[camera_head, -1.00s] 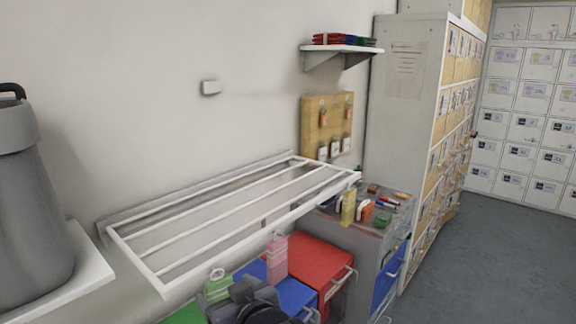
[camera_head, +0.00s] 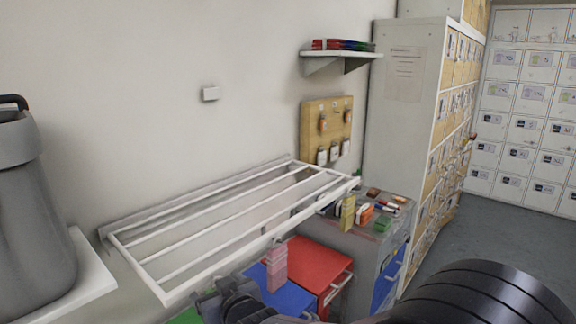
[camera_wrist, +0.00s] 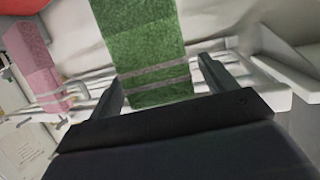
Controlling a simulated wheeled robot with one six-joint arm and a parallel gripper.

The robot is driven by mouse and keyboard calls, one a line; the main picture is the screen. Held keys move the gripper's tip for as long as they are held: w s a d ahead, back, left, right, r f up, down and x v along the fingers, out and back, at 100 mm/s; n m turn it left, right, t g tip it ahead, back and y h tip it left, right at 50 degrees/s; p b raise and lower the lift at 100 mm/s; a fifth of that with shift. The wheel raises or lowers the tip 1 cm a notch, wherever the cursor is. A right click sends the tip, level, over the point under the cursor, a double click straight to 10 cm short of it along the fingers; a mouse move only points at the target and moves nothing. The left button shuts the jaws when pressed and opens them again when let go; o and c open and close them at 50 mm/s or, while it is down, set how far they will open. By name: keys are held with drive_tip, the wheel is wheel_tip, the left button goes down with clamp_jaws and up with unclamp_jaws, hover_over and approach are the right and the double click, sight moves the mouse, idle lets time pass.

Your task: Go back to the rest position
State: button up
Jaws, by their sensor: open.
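My gripper (camera_wrist: 160,75) is open, with its two dark fingers spread apart in the wrist view. A green block-like item with grey bands (camera_wrist: 143,40) shows between and beyond the fingers; I cannot tell whether they touch it. In the head view the dark end of my arm is at the bottom centre, and the green item is hidden there.
A white slatted rack (camera_head: 228,222) juts from the wall. Below it are red (camera_head: 312,262) and blue (camera_head: 290,297) bins. A grey cabinet (camera_head: 350,243) bears small items. Lockers (camera_head: 518,130) stand at the right, with free floor (camera_head: 490,228) before them. A grey container (camera_head: 30,215) is at the left.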

drive_tip(key=shift+s, duration=0.1)
drive_tip(key=s+d, duration=0.6)
drive_tip(key=shift+s+r+p, duration=0.15)
drive_tip(key=shift+s+p, duration=0.1)
drive_tip(key=shift+p, duration=0.15)
idle(2.3)
